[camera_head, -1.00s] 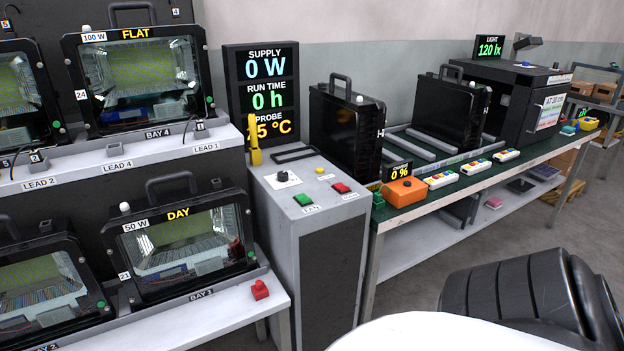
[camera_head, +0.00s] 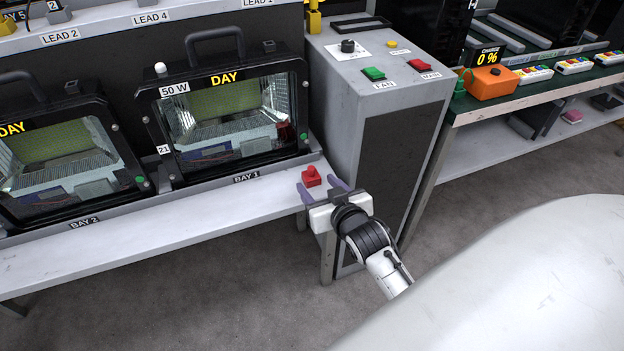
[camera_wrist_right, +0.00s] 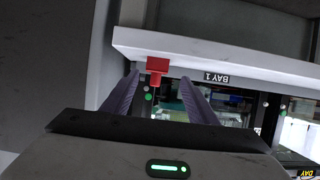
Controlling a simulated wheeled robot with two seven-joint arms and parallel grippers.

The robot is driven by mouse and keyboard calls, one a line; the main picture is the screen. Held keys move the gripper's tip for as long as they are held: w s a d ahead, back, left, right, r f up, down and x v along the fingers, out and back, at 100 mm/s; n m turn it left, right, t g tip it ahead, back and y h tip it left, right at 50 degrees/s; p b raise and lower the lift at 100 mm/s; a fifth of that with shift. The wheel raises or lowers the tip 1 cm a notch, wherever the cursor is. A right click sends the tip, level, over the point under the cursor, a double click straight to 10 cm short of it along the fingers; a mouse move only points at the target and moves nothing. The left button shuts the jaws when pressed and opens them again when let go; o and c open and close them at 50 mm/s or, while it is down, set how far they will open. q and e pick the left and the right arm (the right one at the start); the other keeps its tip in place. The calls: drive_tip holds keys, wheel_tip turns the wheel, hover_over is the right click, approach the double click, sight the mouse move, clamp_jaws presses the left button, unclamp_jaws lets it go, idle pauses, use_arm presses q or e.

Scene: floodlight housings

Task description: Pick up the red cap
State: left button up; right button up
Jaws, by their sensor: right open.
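The red cap (camera_head: 311,177) stands on the right end of the white lower shelf (camera_head: 190,214), in front of the Bay 1 floodlight housing (camera_head: 232,115). My right gripper (camera_head: 321,190) is open at the shelf's front edge, its two purple fingers pointing towards the cap. In the right wrist view the red cap (camera_wrist_right: 158,68) shows beyond the open fingertips (camera_wrist_right: 160,82), nearer the left finger. No hold on the cap shows. My left gripper is not in view.
A grey console (camera_head: 396,110) with green and red buttons stands close to the right of my right gripper. The Bay 2 housing (camera_head: 62,160) sits to the left. Open floor (camera_head: 200,300) lies in front of the shelf.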

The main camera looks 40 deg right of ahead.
sight(313, 176)
drive_tip(key=x, duration=0.2)
drive_tip(key=b+x, duration=0.1)
drive_tip(key=x, duration=0.3)
drive_tip(key=shift+w+d+b, duration=0.3)
drive_tip(key=shift+w+d, duration=0.05)
drive_tip(key=shift+d, duration=0.05)
drive_tip(key=c, duration=1.1)
drive_tip(key=shift+r, duration=0.1)
